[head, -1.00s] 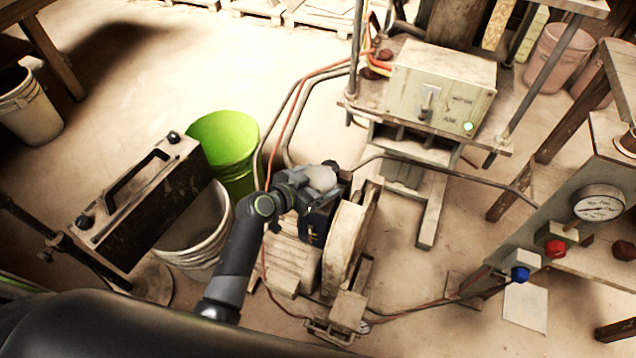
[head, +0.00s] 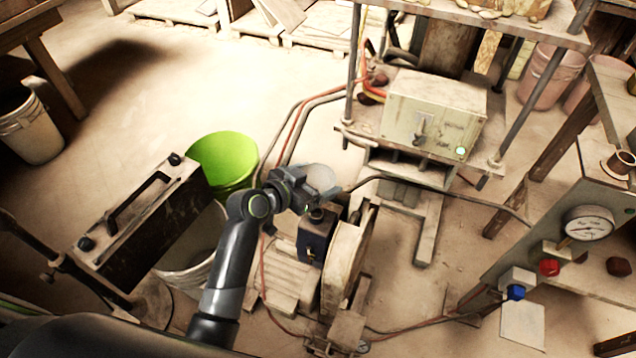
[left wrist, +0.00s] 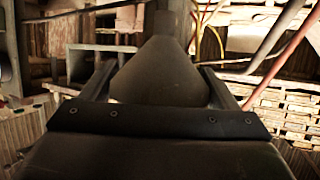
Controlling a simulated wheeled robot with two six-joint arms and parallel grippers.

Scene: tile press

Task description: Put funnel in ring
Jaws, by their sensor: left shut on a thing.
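My left gripper (head: 308,183) is shut on a pale grey funnel (head: 321,180) and holds it up above the machine on the floor. In the left wrist view the funnel (left wrist: 160,75) sits between the fingers, its wide part near me and its narrow neck pointing away. A brown, round collar (head: 317,214) tops the small dark box just below the gripper. A brown flanged ring (head: 621,163) stands on the panel cabinet at the far right. I cannot tell which of these is the named ring. My right gripper is not in view.
The dark box (head: 313,245) is beside a large pale wheel (head: 346,262). A green bucket (head: 224,160) and a white bucket (head: 190,250) stand left of the arm. A press with a grey control box (head: 432,110) stands behind. Hoses cross the floor.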

